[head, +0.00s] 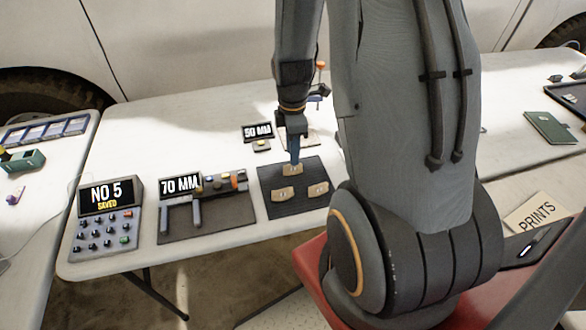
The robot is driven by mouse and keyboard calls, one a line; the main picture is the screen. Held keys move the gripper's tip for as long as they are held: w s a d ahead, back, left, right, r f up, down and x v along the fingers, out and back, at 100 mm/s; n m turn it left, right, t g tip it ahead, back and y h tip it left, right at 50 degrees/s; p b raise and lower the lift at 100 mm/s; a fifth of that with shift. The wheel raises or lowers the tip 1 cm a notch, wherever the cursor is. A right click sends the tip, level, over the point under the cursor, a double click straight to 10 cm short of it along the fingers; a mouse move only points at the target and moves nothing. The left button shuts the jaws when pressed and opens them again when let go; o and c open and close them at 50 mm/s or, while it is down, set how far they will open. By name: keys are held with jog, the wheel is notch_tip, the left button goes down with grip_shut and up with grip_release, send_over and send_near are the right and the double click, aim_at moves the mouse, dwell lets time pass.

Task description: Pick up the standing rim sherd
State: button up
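Several tan sherds lie on a dark mat (290,211) in the head view. One sherd (291,171) is at the far side of the mat, directly below my gripper (294,158). Two more are nearer the front, one at left (282,194) and one at right (318,188). Each bears a small white mark. My gripper points down, its bluish fingers at or just above the far sherd's top edge. The fingers are too small and overlapped to show a gap, and I cannot tell whether they touch the sherd. Which sherd is the standing rim piece is not clear.
Left of the mat is a caliper-like device (208,222) with a "70 MM" display (181,187). A control box (105,222) reading "NO 5 SAVED" stands further left. A "50 MM" display (257,133) is behind the mat. My arm hides the table to the right.

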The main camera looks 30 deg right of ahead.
aim_at(293, 168)
jog(key=shift+f+p, duration=0.9)
jog(key=shift+f, duration=2.05)
grip_shut()
